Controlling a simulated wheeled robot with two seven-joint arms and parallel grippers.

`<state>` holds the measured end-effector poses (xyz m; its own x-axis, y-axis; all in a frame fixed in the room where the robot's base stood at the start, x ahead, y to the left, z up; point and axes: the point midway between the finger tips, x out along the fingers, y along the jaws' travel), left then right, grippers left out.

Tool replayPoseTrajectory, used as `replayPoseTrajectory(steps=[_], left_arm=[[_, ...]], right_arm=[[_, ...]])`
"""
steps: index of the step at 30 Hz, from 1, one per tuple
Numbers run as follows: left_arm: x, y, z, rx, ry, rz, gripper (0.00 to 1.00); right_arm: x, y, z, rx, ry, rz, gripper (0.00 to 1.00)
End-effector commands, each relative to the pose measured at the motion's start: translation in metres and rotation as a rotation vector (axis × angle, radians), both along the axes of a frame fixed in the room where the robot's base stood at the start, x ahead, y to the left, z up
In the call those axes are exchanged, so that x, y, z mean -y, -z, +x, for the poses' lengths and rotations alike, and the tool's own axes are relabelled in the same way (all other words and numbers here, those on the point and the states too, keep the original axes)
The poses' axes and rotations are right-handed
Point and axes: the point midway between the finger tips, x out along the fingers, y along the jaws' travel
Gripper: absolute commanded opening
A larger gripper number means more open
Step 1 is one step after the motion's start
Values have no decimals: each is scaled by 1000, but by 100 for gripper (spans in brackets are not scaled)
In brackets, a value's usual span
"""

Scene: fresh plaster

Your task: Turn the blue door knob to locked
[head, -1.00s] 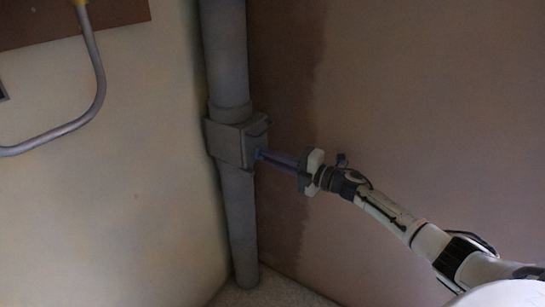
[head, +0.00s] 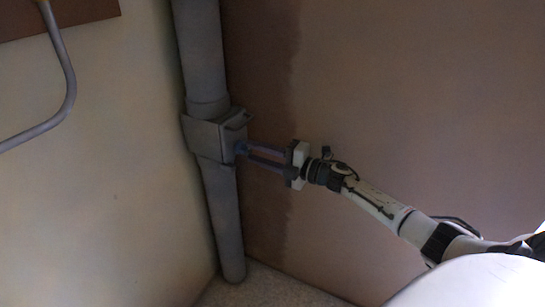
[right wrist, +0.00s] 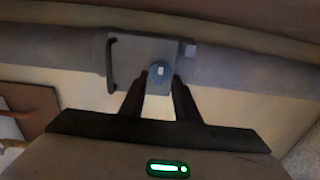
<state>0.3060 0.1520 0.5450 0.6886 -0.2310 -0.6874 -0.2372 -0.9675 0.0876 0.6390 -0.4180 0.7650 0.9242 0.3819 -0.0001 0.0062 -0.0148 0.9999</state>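The blue door knob (head: 241,148) sits on a grey box (head: 208,141) clamped on a grey vertical pipe. In the right wrist view the knob (right wrist: 158,71) shows a pale mark on its face, upright in that picture. My right gripper (head: 247,151) reaches in from the right. Its two dark fingers are apart, with their tips one on each side of the knob; in the right wrist view the fingertips (right wrist: 159,82) seem to leave a narrow gap beside it. Contact is hard to judge. My left gripper is not in view.
The pipe (head: 207,50) runs down the wall corner to the floor (head: 262,288). A bent grey tube (head: 69,85) and a brown panel (head: 85,8) are on the left wall. The right wall (head: 400,90) is bare. A small handle-like bar (right wrist: 111,62) stands on the box.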

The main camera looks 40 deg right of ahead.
Motion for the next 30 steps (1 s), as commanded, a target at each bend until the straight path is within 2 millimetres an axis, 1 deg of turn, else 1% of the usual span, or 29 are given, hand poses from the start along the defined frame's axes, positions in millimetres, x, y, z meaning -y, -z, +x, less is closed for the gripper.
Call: replayPoseTrajectory(steps=[1,6,9,13,18,30], left_arm=[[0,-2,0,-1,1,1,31],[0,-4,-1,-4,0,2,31],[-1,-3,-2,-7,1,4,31],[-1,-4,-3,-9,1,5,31],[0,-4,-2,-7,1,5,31],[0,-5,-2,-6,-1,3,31]], right_arm=[[4,0,-9,-3,0,-2,29],[16,0,-39,-5,1,-2,29],[23,0,-55,-4,0,-1,29],[29,0,-70,-3,1,0,29],[33,-1,-80,-1,1,0,29],[34,-1,-80,0,1,0,29]])
